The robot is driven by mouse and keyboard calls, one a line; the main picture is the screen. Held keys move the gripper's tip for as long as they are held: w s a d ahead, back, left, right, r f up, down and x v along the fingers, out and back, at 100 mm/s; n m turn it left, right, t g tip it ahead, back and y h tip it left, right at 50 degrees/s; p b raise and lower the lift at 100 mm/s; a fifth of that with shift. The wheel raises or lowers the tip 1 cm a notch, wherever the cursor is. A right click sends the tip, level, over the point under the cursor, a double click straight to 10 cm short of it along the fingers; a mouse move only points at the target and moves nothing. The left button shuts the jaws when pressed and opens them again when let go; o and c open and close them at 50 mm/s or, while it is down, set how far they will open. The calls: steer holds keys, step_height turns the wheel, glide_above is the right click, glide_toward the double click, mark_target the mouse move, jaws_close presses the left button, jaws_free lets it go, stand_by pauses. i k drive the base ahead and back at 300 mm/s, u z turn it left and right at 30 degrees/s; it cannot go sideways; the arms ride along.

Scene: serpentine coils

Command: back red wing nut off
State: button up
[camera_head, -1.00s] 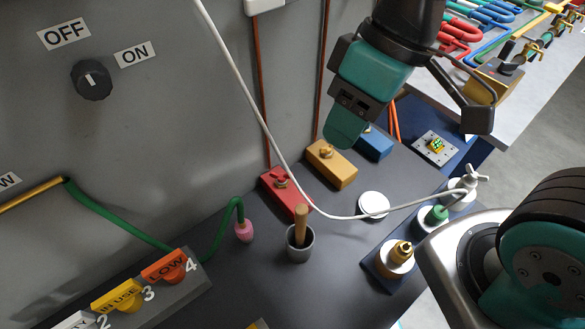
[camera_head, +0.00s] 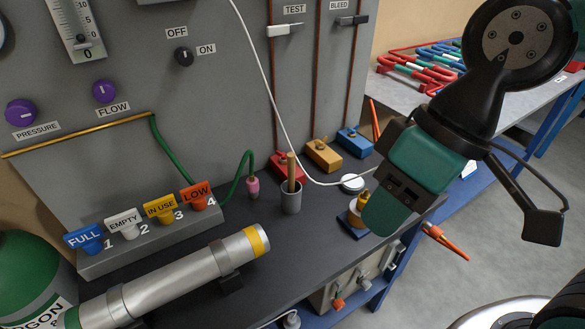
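The red block (camera_head: 279,163) sits at the back of the dark bench, against the grey panel, below a copper tube. Its red wing nut is small and partly hidden behind a wooden handle, so its position on the stud cannot be told. My gripper (camera_head: 378,212) has teal finger parts and hangs at the right, pointing down and left. It is well to the right of the red block and nearer the camera, touching nothing that I can see. Only one fingertip shows clearly, so its opening cannot be judged.
A yellow block (camera_head: 325,155) and a blue block (camera_head: 354,142) stand right of the red one. A grey cup (camera_head: 291,199) with the wooden handle stands in front. A white hose (camera_head: 262,88) hangs down across the panel. A silver cylinder (camera_head: 175,280) lies front left.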

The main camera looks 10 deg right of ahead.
mark_target(283, 156)
steer(key=u, duration=0.75)
steer(key=i, duration=0.8)
steer(key=z, duration=0.4)
